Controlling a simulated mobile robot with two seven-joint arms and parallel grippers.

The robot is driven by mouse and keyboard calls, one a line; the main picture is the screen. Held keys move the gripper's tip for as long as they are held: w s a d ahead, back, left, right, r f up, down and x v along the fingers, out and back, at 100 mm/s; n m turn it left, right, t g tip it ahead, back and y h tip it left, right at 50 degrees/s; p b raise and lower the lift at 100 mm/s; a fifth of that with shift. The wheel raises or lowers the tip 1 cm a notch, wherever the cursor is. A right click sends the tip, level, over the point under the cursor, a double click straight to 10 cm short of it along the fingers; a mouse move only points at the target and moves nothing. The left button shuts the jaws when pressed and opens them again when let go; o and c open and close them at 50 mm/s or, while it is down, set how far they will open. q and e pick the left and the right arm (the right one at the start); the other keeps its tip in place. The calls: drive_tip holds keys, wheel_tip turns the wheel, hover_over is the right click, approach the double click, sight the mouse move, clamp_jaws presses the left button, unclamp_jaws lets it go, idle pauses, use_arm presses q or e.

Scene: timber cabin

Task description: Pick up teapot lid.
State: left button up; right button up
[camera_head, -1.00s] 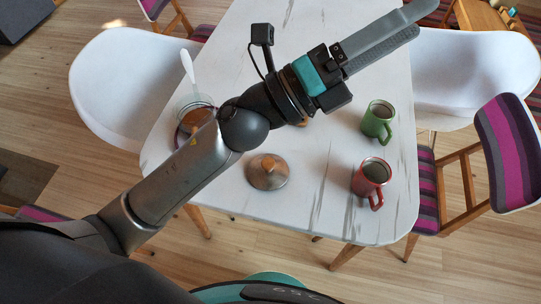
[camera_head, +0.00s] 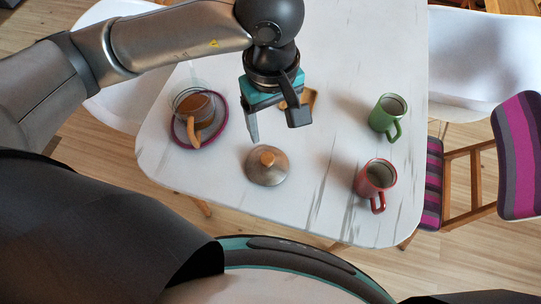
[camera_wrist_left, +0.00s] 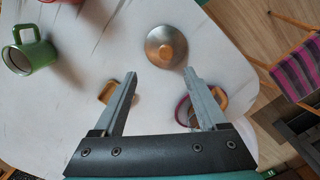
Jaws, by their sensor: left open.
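The teapot lid (camera_head: 267,166) is a round grey disc with a wooden knob, lying knob up on the white marbled table (camera_head: 320,200) near its front edge. It also shows in the left wrist view (camera_wrist_left: 166,47), just beyond the fingertips. My left gripper (camera_wrist_left: 160,73) is open and empty, its two fingers apart. In the head view it points down above the table, just behind the lid and not touching it; one finger is partly hidden by the wrist. My right gripper is not in view.
A glass vessel (camera_head: 208,106) with a wooden handle stands on a purple-rimmed plate (camera_head: 218,137) to the left. A red mug (camera_head: 375,175) and a green mug (camera_head: 386,112) stand to the right. A small wooden object (camera_head: 309,97) is partly hidden behind my wrist. Chairs surround the table.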

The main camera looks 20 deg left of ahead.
use_arm(q)
drive_tip(key=b, duration=0.1)
approach(267, 158)
drive_tip(key=f, duration=0.3)
drive_tip(key=d+f, duration=0.1)
drive_tip(key=f, duration=0.1)
drive_tip(key=shift+w, duration=0.15)
drive_tip(key=f, duration=0.3)
drive_tip(key=f+b, duration=0.1)
drive_tip(key=shift+s+a+f, duration=0.15)
drive_tip(key=shift+s+a, duration=0.15)
drive_tip(key=shift+a, duration=0.05)
drive_tip(key=shift+f, duration=0.55)
drive_tip(key=shift+c, duration=0.4)
drive_tip(key=shift+w, duration=0.1)
clamp_jaws()
